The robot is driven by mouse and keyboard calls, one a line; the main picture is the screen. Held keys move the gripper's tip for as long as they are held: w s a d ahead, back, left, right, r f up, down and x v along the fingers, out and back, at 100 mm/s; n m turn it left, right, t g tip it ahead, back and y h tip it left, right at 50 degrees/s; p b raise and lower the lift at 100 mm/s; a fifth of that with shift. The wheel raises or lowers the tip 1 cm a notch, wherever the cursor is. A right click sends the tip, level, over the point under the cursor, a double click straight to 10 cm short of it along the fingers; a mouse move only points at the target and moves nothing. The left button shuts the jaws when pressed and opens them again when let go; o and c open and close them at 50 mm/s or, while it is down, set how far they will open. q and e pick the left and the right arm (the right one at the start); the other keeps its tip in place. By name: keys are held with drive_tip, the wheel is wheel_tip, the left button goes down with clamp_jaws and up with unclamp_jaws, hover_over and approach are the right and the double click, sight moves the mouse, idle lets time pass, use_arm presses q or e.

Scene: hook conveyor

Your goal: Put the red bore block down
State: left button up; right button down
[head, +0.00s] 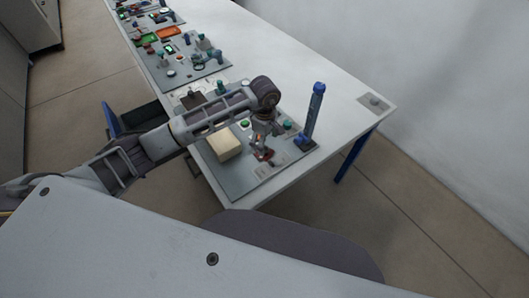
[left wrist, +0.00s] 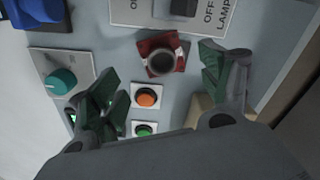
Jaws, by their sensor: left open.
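The red bore block (left wrist: 162,55) is a small red square piece with a dark round bore in its middle. It rests on the grey panel (left wrist: 105,50) in the left wrist view and shows small in the head view (head: 263,156). My left gripper (left wrist: 160,65) is open, its two dark green fingers spread apart on either side of the block, with gaps between them and it. In the head view the left gripper (head: 262,147) points down, just over the block. My right gripper is not in view.
An orange button (left wrist: 147,96), a green button (left wrist: 145,130) and a teal knob (left wrist: 62,81) sit near the block. A blue post (head: 314,115) stands to the right, a beige box (head: 222,145) to the left. The white table (head: 285,65) is bare behind.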

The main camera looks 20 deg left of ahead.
sight(268, 152)
use_arm(q)
drive_tip(key=shift+f, duration=0.1)
drive_tip(key=shift+f, duration=0.2)
drive_tip(key=shift+s+f+p, duration=0.2)
drive_tip(key=shift+f+p, duration=0.4)
drive_tip(key=shift+f, duration=1.7)
drive_tip(key=c, duration=1.4)
drive_tip(key=shift+w+r, duration=0.1)
drive_tip(key=shift+r, duration=0.1)
